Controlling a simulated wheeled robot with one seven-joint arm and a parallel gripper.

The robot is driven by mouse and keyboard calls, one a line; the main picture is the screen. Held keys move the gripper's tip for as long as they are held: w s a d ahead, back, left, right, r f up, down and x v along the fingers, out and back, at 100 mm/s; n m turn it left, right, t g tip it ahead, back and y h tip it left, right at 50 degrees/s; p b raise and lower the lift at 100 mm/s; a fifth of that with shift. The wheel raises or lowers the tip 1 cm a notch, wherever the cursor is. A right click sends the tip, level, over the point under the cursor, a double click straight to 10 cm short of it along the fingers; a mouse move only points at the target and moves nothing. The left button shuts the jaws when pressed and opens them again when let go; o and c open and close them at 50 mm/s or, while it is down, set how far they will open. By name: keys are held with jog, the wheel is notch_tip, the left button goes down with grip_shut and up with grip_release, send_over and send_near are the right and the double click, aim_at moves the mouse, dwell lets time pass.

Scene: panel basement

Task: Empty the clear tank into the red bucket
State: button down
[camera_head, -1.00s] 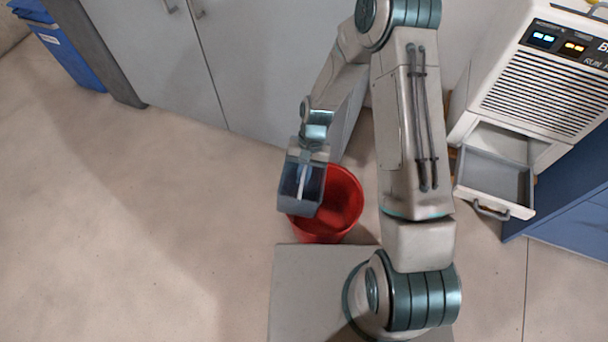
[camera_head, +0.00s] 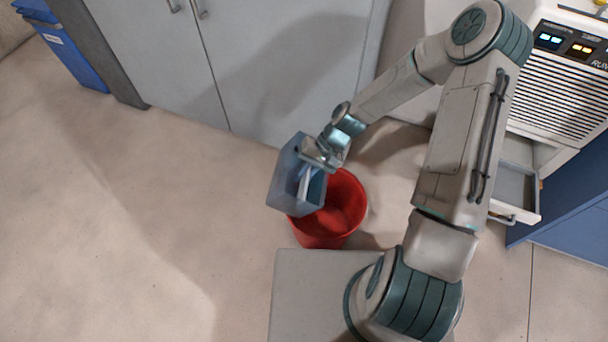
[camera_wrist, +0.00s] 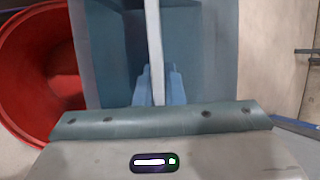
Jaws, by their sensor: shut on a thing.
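The clear tank (camera_head: 286,178) is a bluish see-through box with a pale bar across its top. My gripper (camera_head: 306,172) is shut on the tank and holds it over the left part of the red bucket's mouth. The tank looks tilted in the head view. In the wrist view the tank (camera_wrist: 210,55) fills the middle, with the pale bar running down to my gripper (camera_wrist: 155,98). The red bucket (camera_head: 330,238) stands on the floor below, and it also shows in the wrist view (camera_wrist: 30,75). I cannot tell whether any water is in the tank or bucket.
A dehumidifier (camera_head: 570,85) stands at the right with an open drawer bay (camera_head: 515,190) low on its front. Grey cabinets (camera_head: 250,60) line the back, close behind the bucket. A blue bin (camera_head: 70,55) stands at the far left. The floor at left (camera_head: 130,220) is clear.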

aim_at(319, 184)
jog(key=shift+d+f+n+y+b, duration=0.1)
jog(key=shift+n+y+b, duration=0.2)
jog(key=shift+y+b, duration=0.9)
jog(key=shift+d+f+y+b, duration=0.2)
jog(key=shift+y+b, duration=0.15)
jog(key=shift+y, duration=0.35)
jog(key=shift+s+d+f+n+y+b, duration=0.1)
jog(key=shift+d+f+n+y+b, duration=0.15)
jog(key=shift+y+b, duration=0.4)
jog(key=shift+d+f+n+y+b, duration=0.3)
jog(key=shift+f+y+b, duration=0.1)
jog(key=shift+y+b, duration=0.35)
jog(key=shift+d+f+n+y+b, duration=0.25)
jog(key=shift+f+y+b, duration=0.1)
jog(key=shift+y+b, duration=0.3)
jog(key=shift+s+d+f+n+g+y+b, duration=0.1)
jog(key=shift+d+f+n+g+y+b, duration=0.15)
jog(key=shift+f+y+b, duration=0.5)
jog(key=shift+s+d+f+n+g+y+b, duration=0.15)
jog(key=shift+d+y+b, duration=0.3)
jog(key=shift+b, duration=0.55)
jog(key=shift+d+y+b, duration=0.2)
jog(key=shift+y+b, duration=0.25)
jog(key=shift+y, duration=0.1)
jog(key=shift+d+r+n+y, duration=0.15)
jog(key=shift+d+n+y, duration=0.3)
jog(key=shift+y, duration=0.25)
jog(key=shift+d+n+g, duration=0.1)
jog(key=shift+n+g, duration=0.15)
jog(key=shift+g, duration=0.05)
